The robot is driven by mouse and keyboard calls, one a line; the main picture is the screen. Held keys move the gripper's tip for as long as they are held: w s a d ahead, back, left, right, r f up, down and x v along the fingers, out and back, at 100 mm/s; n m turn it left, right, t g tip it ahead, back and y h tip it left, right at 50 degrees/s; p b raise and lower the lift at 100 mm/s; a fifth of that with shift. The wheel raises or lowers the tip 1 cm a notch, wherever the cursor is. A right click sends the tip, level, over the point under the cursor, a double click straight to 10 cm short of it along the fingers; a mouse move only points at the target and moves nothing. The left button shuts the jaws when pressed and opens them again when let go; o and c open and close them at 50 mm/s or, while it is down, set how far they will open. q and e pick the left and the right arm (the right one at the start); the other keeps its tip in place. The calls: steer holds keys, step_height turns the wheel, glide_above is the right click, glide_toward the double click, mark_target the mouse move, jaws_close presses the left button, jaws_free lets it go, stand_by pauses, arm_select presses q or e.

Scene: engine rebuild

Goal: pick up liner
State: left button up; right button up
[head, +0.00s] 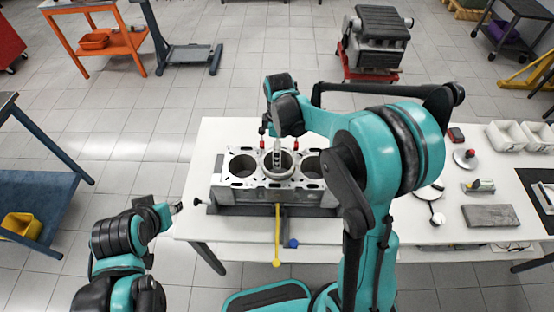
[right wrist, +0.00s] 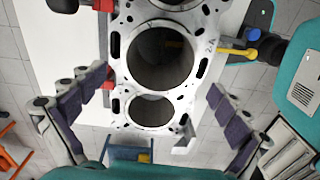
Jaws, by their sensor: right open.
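The grey engine block (head: 230,198) stands on the white table, with a row of round bores in its top. A bright metal ring, which looks like the liner (head: 291,170), sits at the middle bore. In the right wrist view this wide ring (right wrist: 194,62) is empty inside and looks larger than the neighbouring bore (right wrist: 150,110). How far it stands above the deck is unclear. My right gripper (right wrist: 158,108) is open and empty above the block, its padded fingers wide apart on either side. My left gripper (head: 178,206) is beside the table's left edge, away from the block; its fingers are too small to read.
Red-tipped clamps (head: 262,131) rise behind the block. A yellow-handled tool (head: 277,240) and a blue knob (head: 293,243) are in front of it. Pistons, a grey slab (head: 490,216) and white bins (head: 507,136) occupy the table's right side. The front-left tabletop is mostly clear.

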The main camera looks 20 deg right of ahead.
mark_target(288, 161)
step_height(288, 161, down, 8)
steer(key=b, duration=0.1)
steer(key=shift+r+b, duration=0.25)
steer(key=shift+b, duration=0.05)
steer(key=shift+s+a, duration=0.1)
steer(key=shift+c, duration=0.3)
steer(key=c, duration=1.1)
